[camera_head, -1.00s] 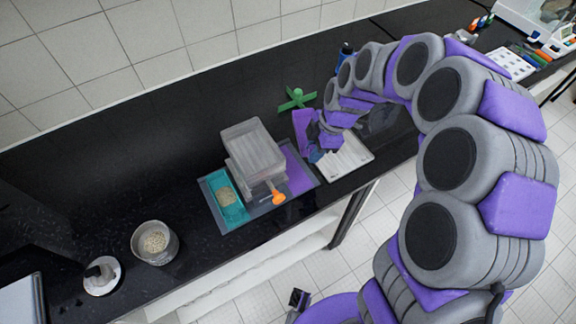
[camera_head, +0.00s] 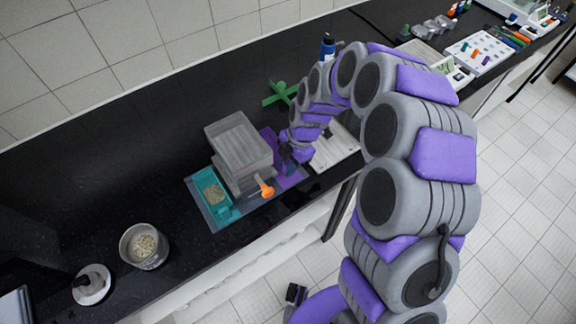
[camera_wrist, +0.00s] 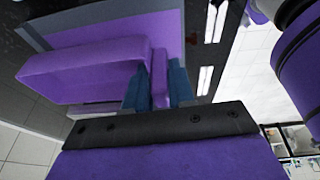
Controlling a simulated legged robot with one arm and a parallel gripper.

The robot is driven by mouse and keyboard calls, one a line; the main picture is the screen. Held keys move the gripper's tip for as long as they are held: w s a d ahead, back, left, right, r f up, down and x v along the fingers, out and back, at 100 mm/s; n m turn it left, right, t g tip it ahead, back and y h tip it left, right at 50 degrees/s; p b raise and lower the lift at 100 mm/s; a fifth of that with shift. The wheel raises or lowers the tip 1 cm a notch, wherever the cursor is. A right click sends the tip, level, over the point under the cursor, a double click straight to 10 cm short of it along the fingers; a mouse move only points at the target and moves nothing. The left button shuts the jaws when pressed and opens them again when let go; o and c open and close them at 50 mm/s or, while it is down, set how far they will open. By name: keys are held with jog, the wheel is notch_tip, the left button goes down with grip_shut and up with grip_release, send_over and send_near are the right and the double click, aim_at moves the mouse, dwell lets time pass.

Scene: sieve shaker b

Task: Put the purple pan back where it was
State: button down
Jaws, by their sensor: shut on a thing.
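The purple pan (camera_wrist: 85,72) is in the wrist view, its narrow handle (camera_wrist: 159,80) between the two blue-grey fingers of my gripper (camera_wrist: 158,88). My gripper is shut on that handle. Beyond the pan in the wrist view is a flat purple patch (camera_wrist: 125,28) with a grey border. In the head view my gripper (camera_head: 288,156) is at the right part of the grey tray (camera_head: 226,224), over its purple area (camera_head: 289,180). The pan and this area blend in colour there. I cannot tell whether the pan touches the tray.
A stack of clear grey boxes (camera_head: 238,145) stands on the tray, left of my gripper. A teal pan (camera_head: 214,194) with grains and an orange-handled tool (camera_head: 265,188) are near it. A green star-shaped knob (camera_head: 281,93) is behind. A white panel (camera_head: 335,148) lies right.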

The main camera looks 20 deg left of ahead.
jog(key=shift+f, duration=0.45)
jog(key=shift+f+b, duration=0.4)
jog(key=shift+f, duration=0.1)
jog(key=c, duration=1)
grip_release()
jog(key=shift+o, duration=0.2)
jog(key=shift+r, duration=0.1)
jog(key=p+v, duration=0.2)
jog(key=v, duration=1.1)
